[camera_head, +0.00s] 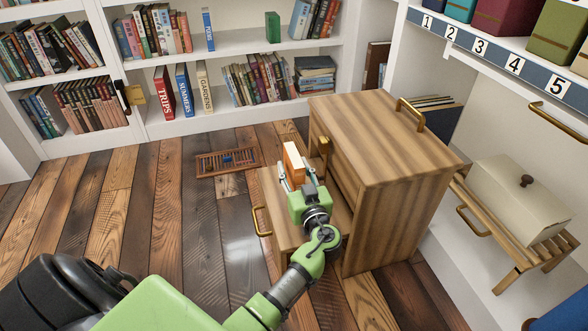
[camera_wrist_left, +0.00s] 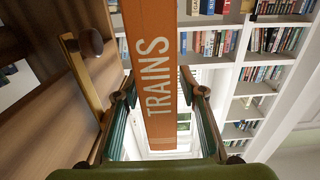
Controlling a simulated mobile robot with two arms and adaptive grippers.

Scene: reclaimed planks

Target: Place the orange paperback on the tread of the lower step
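The orange paperback (camera_head: 297,168) stands upright between the fingers of my left gripper (camera_head: 299,181). The wooden step unit has a low lower step with a bare tread (camera_head: 287,233) and a taller upper block (camera_head: 385,135). The book and gripper appear over the far part of the lower step. My gripper hides the book's lower end, so I cannot tell whether it touches the tread. My right gripper is not in view.
A brass handle (camera_head: 262,221) is on the lower step's front, and another brass fitting (camera_head: 324,146) is near the book. A wooden abacus-like frame (camera_head: 226,162) lies on the plank floor. White bookshelves (camera_head: 240,116) line the back. A slatted bench (camera_head: 540,247) stands right.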

